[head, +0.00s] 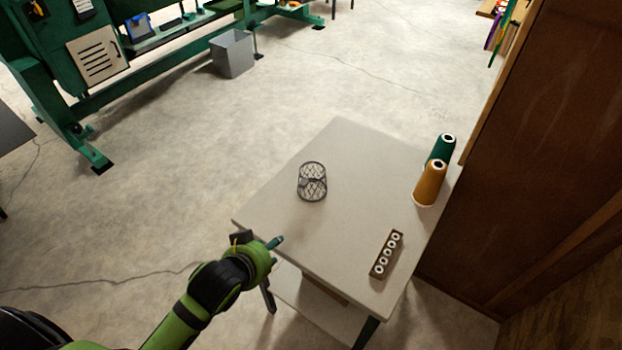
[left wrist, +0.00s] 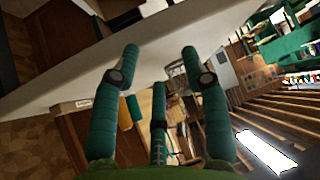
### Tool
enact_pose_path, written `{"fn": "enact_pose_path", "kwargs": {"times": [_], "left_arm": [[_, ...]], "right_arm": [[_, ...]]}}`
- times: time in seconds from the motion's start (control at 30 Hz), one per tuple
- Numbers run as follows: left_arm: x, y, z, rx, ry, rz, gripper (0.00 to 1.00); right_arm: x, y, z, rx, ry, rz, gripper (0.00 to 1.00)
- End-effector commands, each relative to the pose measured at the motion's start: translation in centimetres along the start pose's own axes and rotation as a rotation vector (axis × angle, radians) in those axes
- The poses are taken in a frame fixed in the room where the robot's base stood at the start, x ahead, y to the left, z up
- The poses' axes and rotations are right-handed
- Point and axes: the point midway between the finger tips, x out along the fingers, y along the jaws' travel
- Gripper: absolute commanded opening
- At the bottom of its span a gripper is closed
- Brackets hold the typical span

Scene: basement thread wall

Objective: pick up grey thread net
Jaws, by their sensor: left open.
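The grey thread net (head: 312,182), a dark wire-mesh cylinder, stands on the pale table (head: 345,150) near its left edge. My left gripper (head: 274,244) is at the table's near left edge, below and left of the net and apart from it. In the left wrist view my left gripper (left wrist: 156,68) shows its green fingers spread, with nothing between them. I cannot make out the net in that view. My right gripper is not in view.
An orange thread cone (head: 430,184) and a green one (head: 441,150) stand at the table's right edge, beside a brown wooden panel (head: 545,150). A spool rack (head: 386,254) lies near the front right. A grey bin (head: 232,54) is on the floor behind.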

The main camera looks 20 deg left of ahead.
Motion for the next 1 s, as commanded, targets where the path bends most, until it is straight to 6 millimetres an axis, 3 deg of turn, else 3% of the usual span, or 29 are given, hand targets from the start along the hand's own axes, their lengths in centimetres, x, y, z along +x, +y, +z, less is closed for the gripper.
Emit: {"fn": "enact_pose_path", "kwargs": {"times": [0.03,0.2,0.4,0.77,1.0], "left_arm": [[0.6,-0.3,-2.0,0.009,0.066,0.004,0.45],[1.9,-0.6,-6.3,0.008,0.232,0.045,0.45],[2.6,-0.8,-9.7,0.011,0.362,0.095,0.45],[5.4,-0.4,-11.9,0.010,0.393,0.109,0.45],[8.3,0.2,-13.2,0.010,0.391,0.110,0.45]], "right_arm": [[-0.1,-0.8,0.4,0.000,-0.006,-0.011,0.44],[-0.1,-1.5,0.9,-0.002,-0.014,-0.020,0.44],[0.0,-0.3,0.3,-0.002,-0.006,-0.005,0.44],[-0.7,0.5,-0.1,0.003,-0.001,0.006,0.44],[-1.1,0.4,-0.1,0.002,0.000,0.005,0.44]]}}
